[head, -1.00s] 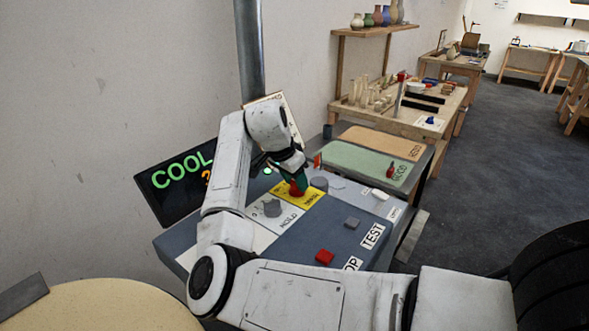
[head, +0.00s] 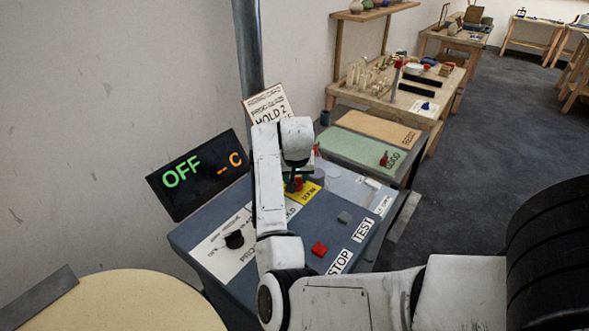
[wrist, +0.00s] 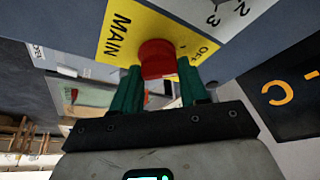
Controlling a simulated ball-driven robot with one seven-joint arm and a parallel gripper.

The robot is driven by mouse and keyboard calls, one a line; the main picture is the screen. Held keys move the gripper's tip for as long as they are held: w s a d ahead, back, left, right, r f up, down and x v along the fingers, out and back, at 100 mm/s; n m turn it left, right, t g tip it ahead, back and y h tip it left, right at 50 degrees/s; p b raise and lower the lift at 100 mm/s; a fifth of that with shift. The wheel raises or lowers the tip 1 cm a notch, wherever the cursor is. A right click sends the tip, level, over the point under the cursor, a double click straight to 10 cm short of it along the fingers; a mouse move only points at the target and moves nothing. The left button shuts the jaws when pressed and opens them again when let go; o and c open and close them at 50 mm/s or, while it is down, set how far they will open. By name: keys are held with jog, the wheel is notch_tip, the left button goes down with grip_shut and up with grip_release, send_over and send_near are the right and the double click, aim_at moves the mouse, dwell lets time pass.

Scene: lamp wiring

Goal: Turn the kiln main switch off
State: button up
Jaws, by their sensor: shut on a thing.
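The kiln main switch is a red knob (wrist: 157,58) on a yellow plate (wrist: 120,32) lettered MAIN and OFF, seen in the wrist view. My gripper (wrist: 158,80) has its green fingers on both sides of the red knob and is shut on it. In the head view the yellow plate (head: 305,193) shows beside my gripper (head: 294,184), and my arm partly hides the knob. The display (head: 198,176) at the left of the panel reads OFF in green and "-- C" in orange.
The panel also carries a black knob (head: 234,239), a red button (head: 319,249) by STOP and a grey button (head: 344,217) by TEST. A sign (head: 268,105) stands behind. A green mat (head: 358,150) lies on the bench beyond. A round pale tabletop (head: 120,302) is at front left.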

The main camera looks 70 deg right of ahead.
jog(key=shift+n+p, duration=0.45)
jog(key=shift+n, duration=0.25)
jog(key=o, duration=1.1)
jog(key=shift+c, duration=0.2)
jog(key=shift+r, duration=0.1)
jog(key=b+v, duration=0.1)
jog(key=v, duration=0.9)
jog(key=shift+s+r, duration=0.25)
jog(key=shift+r, duration=0.05)
jog(key=shift+s+f, duration=0.1)
